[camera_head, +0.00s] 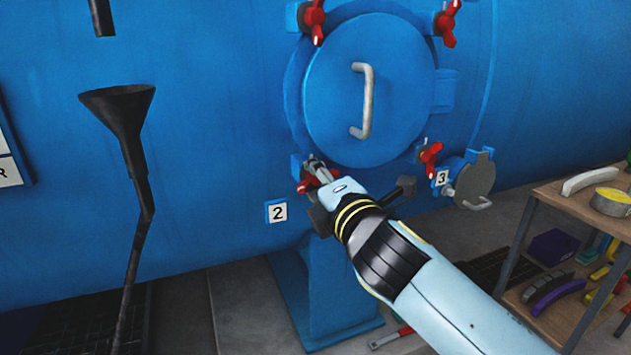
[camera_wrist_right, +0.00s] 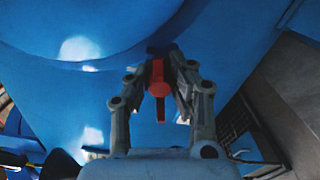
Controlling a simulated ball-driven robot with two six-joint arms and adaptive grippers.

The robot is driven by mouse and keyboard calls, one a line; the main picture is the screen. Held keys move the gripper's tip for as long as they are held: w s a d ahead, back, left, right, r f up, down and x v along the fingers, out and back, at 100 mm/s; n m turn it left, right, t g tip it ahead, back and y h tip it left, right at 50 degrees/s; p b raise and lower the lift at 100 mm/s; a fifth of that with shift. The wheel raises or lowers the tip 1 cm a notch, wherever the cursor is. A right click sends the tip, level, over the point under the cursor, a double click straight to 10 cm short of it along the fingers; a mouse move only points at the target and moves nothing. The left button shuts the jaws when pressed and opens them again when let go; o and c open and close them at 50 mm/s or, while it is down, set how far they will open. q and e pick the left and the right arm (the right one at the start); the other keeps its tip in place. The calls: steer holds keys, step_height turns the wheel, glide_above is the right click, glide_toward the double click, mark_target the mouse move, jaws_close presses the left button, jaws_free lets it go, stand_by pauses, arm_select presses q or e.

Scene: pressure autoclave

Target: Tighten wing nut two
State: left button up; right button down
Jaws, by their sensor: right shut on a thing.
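The round blue door (camera_head: 335,85) with a grey bar handle is closed against the vessel. The red wing nut two (camera_head: 307,186) sits at the door's lower left, beside the "2" label (camera_head: 277,211). My right gripper (camera_head: 318,172) reaches it from the lower right and partly hides it. In the right wrist view the red wing nut (camera_wrist_right: 158,88) stands between the fingers of my right gripper (camera_wrist_right: 160,75), which is shut on it. My left gripper is not in view.
Other red wing nuts show at the top left (camera_head: 314,20), top right (camera_head: 447,22) and lower right (camera_head: 430,158) of the door. A black funnel (camera_head: 118,102) stands at left. A wooden shelf (camera_head: 560,200) with several items is at right.

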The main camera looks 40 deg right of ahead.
steer(key=m+b, duration=0.1)
steer(key=m, duration=0.4)
steer(key=shift+f+m+b, duration=0.2)
steer(key=shift+m+b, duration=0.1)
steer(key=shift+b, duration=0.1)
steer(key=m+b, duration=0.2)
steer(key=m, duration=0.3)
steer(key=shift+f, duration=0.1)
steer(key=m+b, duration=0.2)
steer(key=m, duration=0.3)
steer(key=shift+m, duration=0.4)
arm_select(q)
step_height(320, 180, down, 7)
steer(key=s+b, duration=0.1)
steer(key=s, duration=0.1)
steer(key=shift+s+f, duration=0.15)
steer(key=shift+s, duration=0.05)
arm_select(e)
steer(key=m, duration=0.4)
steer(key=shift+a+m, duration=0.1)
steer(key=shift+m, duration=0.3)
steer(key=c, duration=1.5)
jaws_free()
steer(key=shift+o, duration=0.3)
